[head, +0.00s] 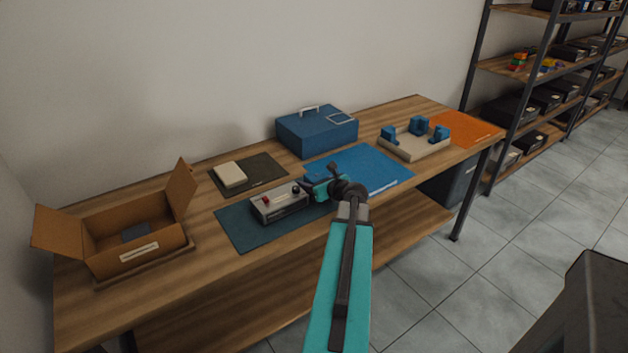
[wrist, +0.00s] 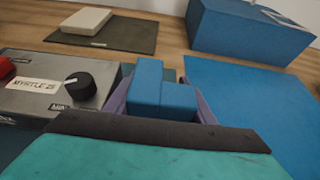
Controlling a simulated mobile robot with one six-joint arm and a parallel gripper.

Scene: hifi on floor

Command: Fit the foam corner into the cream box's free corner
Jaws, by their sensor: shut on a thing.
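The cream box (head: 414,149) is a shallow tray on the right part of the bench in the head view. Blue foam corners sit in its left (head: 390,134), back (head: 419,125) and right (head: 441,133) corners; its near corner looks empty. My gripper (wrist: 160,100) is shut on a blue foam corner (wrist: 148,88), with purple fingers on either side of it in the wrist view. In the head view my gripper is left of the cream box, beside the grey device and the blue mat. Its fingertips are hard to make out there.
The grey device (head: 279,203) with knobs is close by on a dark teal mat (head: 243,236). A blue case (head: 317,133) stands behind the blue mat (head: 377,166). A cream block (head: 230,175) and an open cardboard box (head: 133,244) are left. An orange mat (head: 466,131) lies right.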

